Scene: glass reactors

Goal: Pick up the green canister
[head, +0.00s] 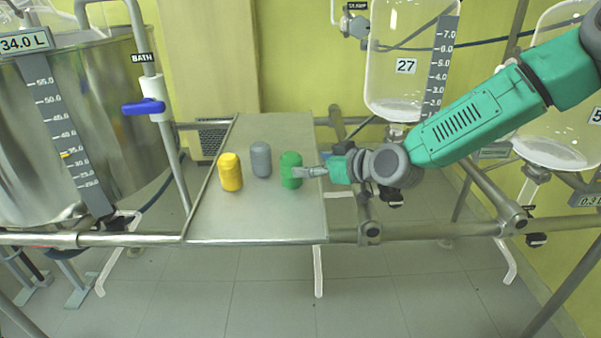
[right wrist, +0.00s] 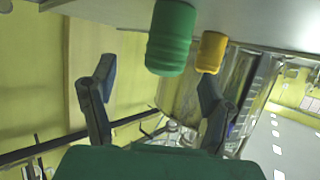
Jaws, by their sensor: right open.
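The green canister (head: 291,170) stands upright on the grey metal shelf (head: 262,218), right of the other two canisters. My right gripper (head: 306,172) comes in from the right, with its fingertips close beside the green canister. In the right wrist view the two fingers (right wrist: 157,78) are spread apart and empty. The green canister (right wrist: 171,38) shows ahead of them, toward the top and roughly between them. I cannot tell whether a fingertip touches it. My left gripper is not in view.
A grey canister (head: 261,159) and a yellow canister (head: 230,172) stand left of the green one. The yellow one also shows in the right wrist view (right wrist: 211,52). A steel bath vessel (head: 100,110) stands left, a glass reactor (head: 395,70) behind right. The shelf's front is clear.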

